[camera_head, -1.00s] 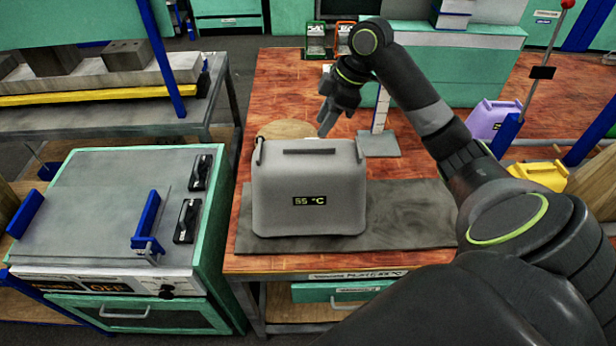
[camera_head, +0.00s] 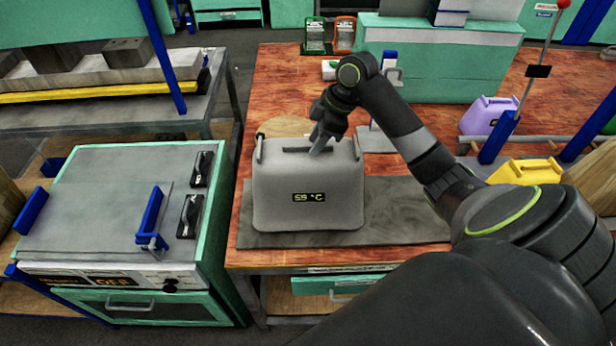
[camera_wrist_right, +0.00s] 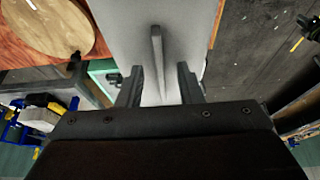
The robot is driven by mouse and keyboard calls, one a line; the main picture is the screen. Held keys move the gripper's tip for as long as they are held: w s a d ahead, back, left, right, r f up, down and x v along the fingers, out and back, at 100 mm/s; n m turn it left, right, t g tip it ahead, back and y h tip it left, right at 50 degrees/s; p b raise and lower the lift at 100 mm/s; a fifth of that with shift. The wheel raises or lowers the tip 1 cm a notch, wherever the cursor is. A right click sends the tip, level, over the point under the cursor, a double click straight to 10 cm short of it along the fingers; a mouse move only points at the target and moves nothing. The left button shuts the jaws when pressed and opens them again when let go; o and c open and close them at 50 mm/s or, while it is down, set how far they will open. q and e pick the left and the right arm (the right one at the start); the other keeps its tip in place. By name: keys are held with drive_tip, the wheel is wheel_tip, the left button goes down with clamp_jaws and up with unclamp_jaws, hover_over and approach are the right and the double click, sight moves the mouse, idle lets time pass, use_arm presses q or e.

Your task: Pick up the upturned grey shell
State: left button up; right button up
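My right gripper (camera_head: 318,150) is just above the shell's top, over the handle. In the right wrist view, my right gripper (camera_wrist_right: 160,85) is open, its two fingers apart, with the shell's ridge-like handle (camera_wrist_right: 157,50) lined up between them. I cannot tell whether a finger touches the shell. My left gripper is not in view.
A round wooden board (camera_head: 284,127) lies behind the shell. Purple (camera_head: 488,115) and yellow (camera_head: 527,171) containers stand at the right. The mat right of the shell is clear.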

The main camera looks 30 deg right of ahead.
drive_tip(key=shift+f, duration=0.25)
idle(0.3)
clamp_jaws()
drive_tip(key=shift+s, duration=0.1)
idle(1.2)
